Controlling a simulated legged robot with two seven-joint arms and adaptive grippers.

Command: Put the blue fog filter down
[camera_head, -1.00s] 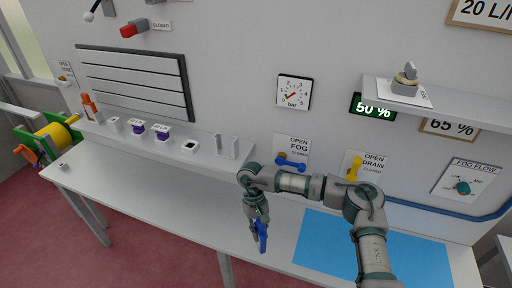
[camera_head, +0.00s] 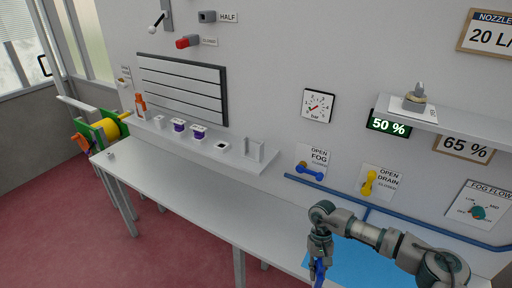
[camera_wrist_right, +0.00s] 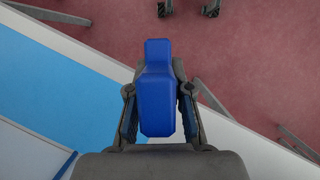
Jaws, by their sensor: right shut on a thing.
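The blue fog filter (camera_wrist_right: 158,95) is a blue block with a narrower end, between the fingers of my right gripper (camera_wrist_right: 158,100) in the right wrist view. My right gripper (camera_head: 319,262) is shut on it. In the head view the filter (camera_head: 319,272) hangs below the gripper at the bottom edge, partly cut off. It is over the front edge of the bench, beside the blue mat (camera_head: 358,262). The mat also shows at the left in the wrist view (camera_wrist_right: 60,75). My left gripper is not in view.
A long white bench (camera_head: 185,185) runs to the left, mostly clear. A raised ledge (camera_head: 258,162) holds small cups and sockets. Blue (camera_head: 310,172) and yellow (camera_head: 369,182) valve handles, a blue pipe (camera_head: 335,190) and a shelf (camera_head: 450,125) are on the wall.

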